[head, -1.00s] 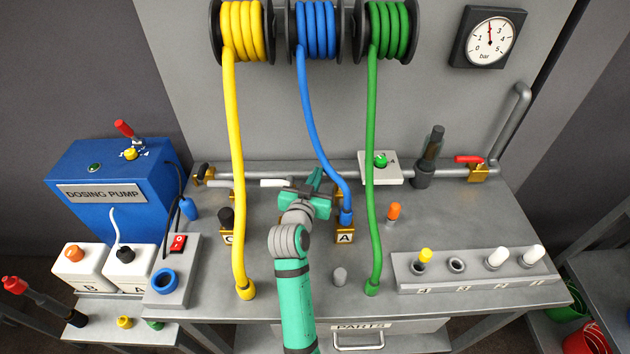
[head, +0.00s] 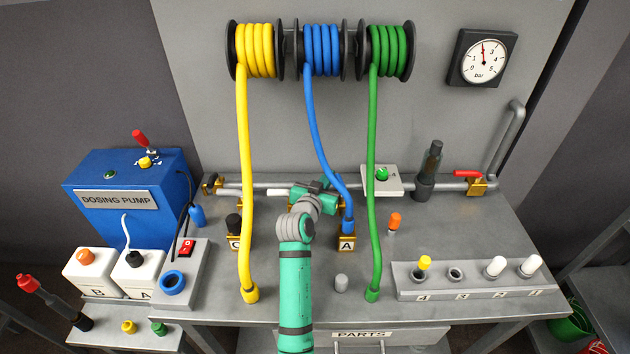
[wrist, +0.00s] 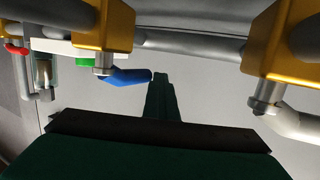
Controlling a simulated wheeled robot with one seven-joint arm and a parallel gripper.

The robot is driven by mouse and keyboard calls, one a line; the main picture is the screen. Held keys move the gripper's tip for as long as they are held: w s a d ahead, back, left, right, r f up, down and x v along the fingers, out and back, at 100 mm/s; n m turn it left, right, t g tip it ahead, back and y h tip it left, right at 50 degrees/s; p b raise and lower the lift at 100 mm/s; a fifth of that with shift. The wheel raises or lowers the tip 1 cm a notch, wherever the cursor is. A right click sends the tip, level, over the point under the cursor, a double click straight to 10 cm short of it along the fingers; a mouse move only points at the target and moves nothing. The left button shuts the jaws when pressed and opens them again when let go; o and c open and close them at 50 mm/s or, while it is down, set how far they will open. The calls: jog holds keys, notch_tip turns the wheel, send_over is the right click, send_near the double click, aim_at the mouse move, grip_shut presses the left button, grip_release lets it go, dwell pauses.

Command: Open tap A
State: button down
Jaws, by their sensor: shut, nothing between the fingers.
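The brass block labelled A (head: 347,242) stands on the bench with the blue hose (head: 325,150) plugged into its top. In the wrist view a brass valve (wrist: 115,22) carries a blue lever (wrist: 125,77), which looks like tap A's handle; in the head view my arm and the hose hide it. My gripper (head: 318,194) is low at the back pipe, left of the blue hose. In the wrist view its shut, empty fingers (wrist: 160,85) end just right of the lever's tip; I cannot tell whether they touch.
Another brass valve (wrist: 290,45) with a white lever (wrist: 292,125) is at right in the wrist view. The yellow hose (head: 246,180) and green hose (head: 372,180) hang either side of my arm. A pressure gauge (head: 482,58) hangs on the wall. An orange-capped peg (head: 394,221) stands right of A.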

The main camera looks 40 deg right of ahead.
jog(key=shift+s+d+g, duration=0.2)
jog(key=shift+d+g, duration=0.05)
jog(key=shift+g, duration=0.05)
dwell(0.5)
jog(key=shift+a, duration=0.15)
dwell(0.8)
jog(key=v, duration=1)
jog(key=w+a+r+n+g+y, duration=0.3)
jog(key=w+r+n+g+y, duration=0.1)
jog(key=r+n+g+y, duration=0.15)
jog(key=d+f, duration=0.6)
jog(key=d, duration=0.4)
jog(key=shift+s+f+m, duration=0.3)
jog(key=shift+f+m, duration=0.05)
jog(key=shift+g, duration=0.25)
